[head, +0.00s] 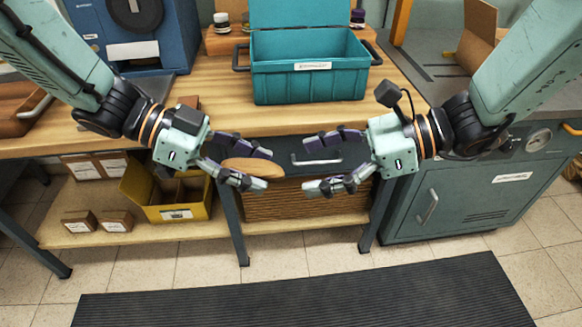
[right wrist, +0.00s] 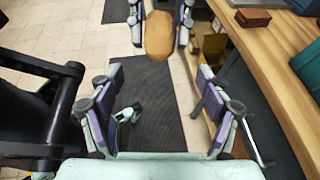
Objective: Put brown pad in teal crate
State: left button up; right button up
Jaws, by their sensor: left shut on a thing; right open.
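The brown pad (head: 252,166) is an oval held between the fingers of my left gripper (head: 255,168), in front of the table's front edge. The pad also shows in the right wrist view (right wrist: 159,36), with the left gripper's fingers on both sides of it. My right gripper (head: 338,161) is open and empty, facing the left one across a gap. In the right wrist view its fingers (right wrist: 158,105) are spread with nothing between them. The teal crate (head: 310,82) stands upright on the table behind both grippers, with its lid raised at the back. Its inside floor is mostly hidden.
The wooden table (head: 220,112) has free room left of the crate. Small jars (head: 222,22) stand behind it. A yellow bin (head: 172,212) sits on the lower shelf. A blue machine (head: 135,35) stands left and a grey cabinet (head: 460,195) right. A dark mat (head: 310,295) lies on the floor.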

aim_at(290, 171)
jog(key=shift+x, duration=2.3)
jog(key=c, duration=1.2)
pick_arm(q)
jog(key=o, duration=1)
